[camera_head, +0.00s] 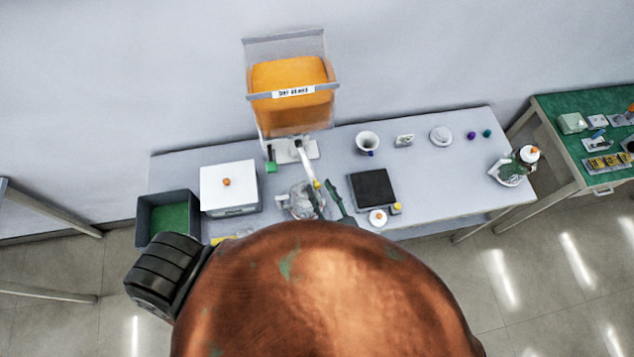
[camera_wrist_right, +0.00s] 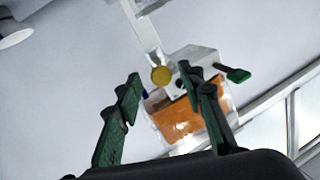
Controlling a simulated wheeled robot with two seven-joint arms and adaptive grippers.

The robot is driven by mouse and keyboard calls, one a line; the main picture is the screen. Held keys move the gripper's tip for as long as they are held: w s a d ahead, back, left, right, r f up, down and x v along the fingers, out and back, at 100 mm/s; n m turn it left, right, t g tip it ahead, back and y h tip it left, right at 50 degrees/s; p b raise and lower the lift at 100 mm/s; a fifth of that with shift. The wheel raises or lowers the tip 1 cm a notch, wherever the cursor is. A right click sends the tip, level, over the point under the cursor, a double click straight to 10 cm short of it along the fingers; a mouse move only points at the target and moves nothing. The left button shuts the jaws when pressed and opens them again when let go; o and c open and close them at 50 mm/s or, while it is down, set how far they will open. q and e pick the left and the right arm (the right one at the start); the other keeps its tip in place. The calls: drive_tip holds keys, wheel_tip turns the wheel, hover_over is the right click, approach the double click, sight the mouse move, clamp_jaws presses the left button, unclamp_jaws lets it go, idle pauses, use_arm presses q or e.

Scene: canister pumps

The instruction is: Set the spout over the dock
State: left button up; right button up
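A white spout (camera_head: 305,158) comes down from an orange-filled dispenser (camera_head: 290,95) at the back of the table and has a yellow tip (camera_head: 317,184). In the right wrist view the yellow tip (camera_wrist_right: 160,75) appears between the fingers, and the orange dispenser (camera_wrist_right: 185,122) lies beyond. My right gripper (camera_head: 328,192) has green-padded fingers beside the tip; in its wrist view the gripper (camera_wrist_right: 160,88) is open, with no clear contact. A clear jug (camera_head: 298,202) stands near the tip, partly behind the fingers. I cannot tell which thing is the dock. My left gripper is not in view.
A white box (camera_head: 228,188) and a dark bin with a green bottom (camera_head: 143,213) stand left. A black pad (camera_head: 373,187), a white cup (camera_head: 367,141) and a round white dish (camera_head: 441,136) are right. The right-middle tabletop (camera_head: 440,180) is clear.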

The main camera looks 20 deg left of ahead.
drive_tip(key=v, duration=0.8)
drive_tip(key=shift+s+d, duration=0.25)
drive_tip(key=shift+s, duration=0.1)
drive_tip(key=shift+c, duration=0.2)
